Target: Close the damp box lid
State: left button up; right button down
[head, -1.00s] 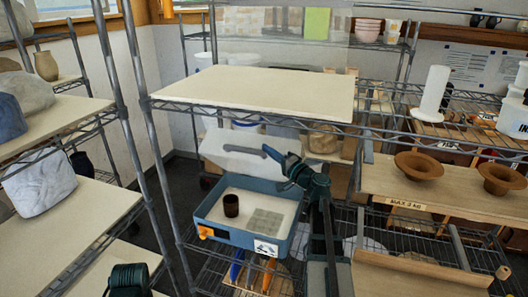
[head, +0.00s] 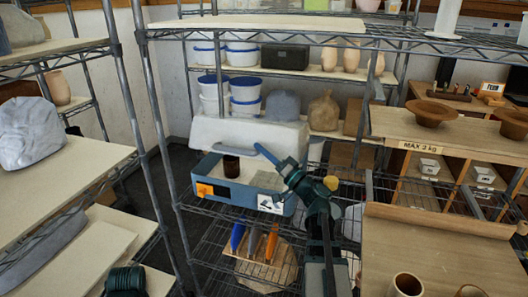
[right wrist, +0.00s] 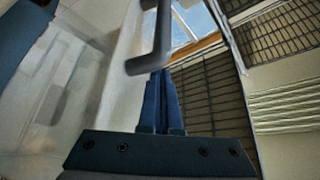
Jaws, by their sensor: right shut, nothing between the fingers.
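The damp box (head: 232,197) is a blue tub with an orange patch and a white label on its front, standing on a wire shelf. Its pale lid (head: 235,131) is open, raised along the back of the box. A dark brown cup (head: 231,166) stands inside the box. My right gripper (head: 284,167) is shut and empty, its fingertips (right wrist: 162,78) close by the handle; contact is unclear. My left gripper is not in view.
Wire shelf posts (head: 158,130) stand left of the box, and a shelf board (head: 255,22) hangs above. White tubs (head: 245,90) with blue lids stand behind. Brown bowls (head: 432,112) stand on a board at right.

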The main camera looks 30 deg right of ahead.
jog(key=s+a+f+n+y+b, duration=0.1)
jog(key=f+b, duration=0.5)
jog(key=s+a+f+n+y+b, duration=0.1)
jog(key=a+f+n+b, duration=0.1)
jog(key=f+b, duration=0.4)
jog(key=shift+s+f+n, duration=0.15)
jog(key=shift+s+n, duration=0.1)
jog(key=shift+n, duration=0.05)
jog(key=shift+s+a+f, duration=0.1)
jog(key=shift+s+f, duration=0.05)
jog(key=shift+s, duration=0.05)
jog(key=d+b+v, duration=0.1)
jog(key=b+v, duration=0.4)
jog(key=v, duration=0.8)
jog(key=shift+r+b, duration=0.2)
jog(key=shift+b, duration=0.15)
jog(key=shift+a, duration=0.1)
